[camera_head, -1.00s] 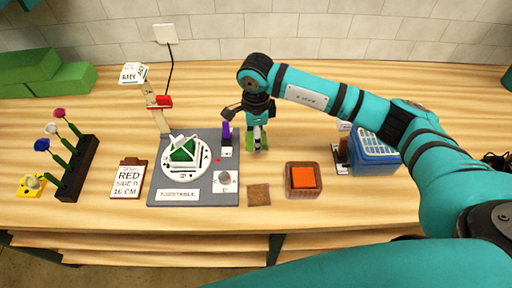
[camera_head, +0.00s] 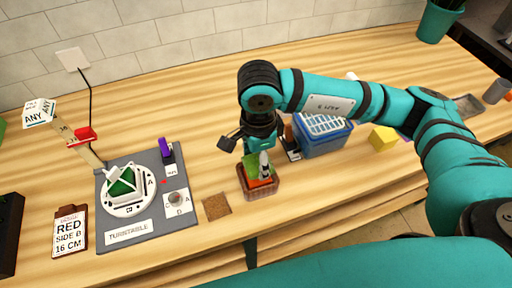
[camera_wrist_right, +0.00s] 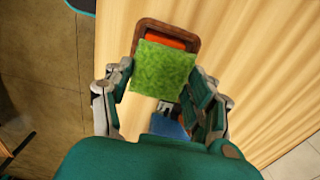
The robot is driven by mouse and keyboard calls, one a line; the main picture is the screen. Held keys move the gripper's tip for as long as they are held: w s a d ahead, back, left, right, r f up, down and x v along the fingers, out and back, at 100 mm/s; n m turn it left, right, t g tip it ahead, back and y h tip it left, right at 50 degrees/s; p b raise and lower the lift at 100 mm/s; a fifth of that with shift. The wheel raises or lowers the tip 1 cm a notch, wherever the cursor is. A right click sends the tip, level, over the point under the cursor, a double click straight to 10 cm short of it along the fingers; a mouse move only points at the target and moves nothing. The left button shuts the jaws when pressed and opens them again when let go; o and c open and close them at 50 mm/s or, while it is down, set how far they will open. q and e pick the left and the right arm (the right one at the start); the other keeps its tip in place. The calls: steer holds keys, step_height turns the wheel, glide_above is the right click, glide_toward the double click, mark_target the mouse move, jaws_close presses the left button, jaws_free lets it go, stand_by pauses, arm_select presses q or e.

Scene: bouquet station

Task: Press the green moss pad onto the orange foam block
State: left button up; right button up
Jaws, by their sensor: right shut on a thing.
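My right gripper (camera_head: 258,163) is shut on the green moss pad (camera_wrist_right: 163,70), a square textured pad held between its fingers. In the head view the moss pad (camera_head: 250,168) shows as a small green patch beside the fingers. The orange foam block (camera_head: 262,182) sits in a brown wooden holder (camera_head: 265,194) directly below. In the right wrist view the pad overlaps the foam block (camera_wrist_right: 165,41) and leaves an orange strip at its far edge. I cannot tell whether pad and block touch. My left gripper is not in view.
A blue basket (camera_head: 325,138) stands close behind and right of the holder. A yellow block (camera_head: 383,138) is farther right. A brown square mat (camera_head: 216,206) lies left of the holder.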

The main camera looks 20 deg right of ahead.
steer(key=shift+f, duration=0.75)
steer(key=shift+f+b, duration=0.3)
steer(key=shift+b, duration=0.05)
steer(key=shift+f, duration=0.8)
steer(key=shift+b, duration=0.45)
arm_select(q)
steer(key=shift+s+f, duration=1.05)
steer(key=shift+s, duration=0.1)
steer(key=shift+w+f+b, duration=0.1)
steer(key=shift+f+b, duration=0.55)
steer(key=shift+b, duration=0.15)
arm_select(e)
steer(key=shift+f, duration=0.2)
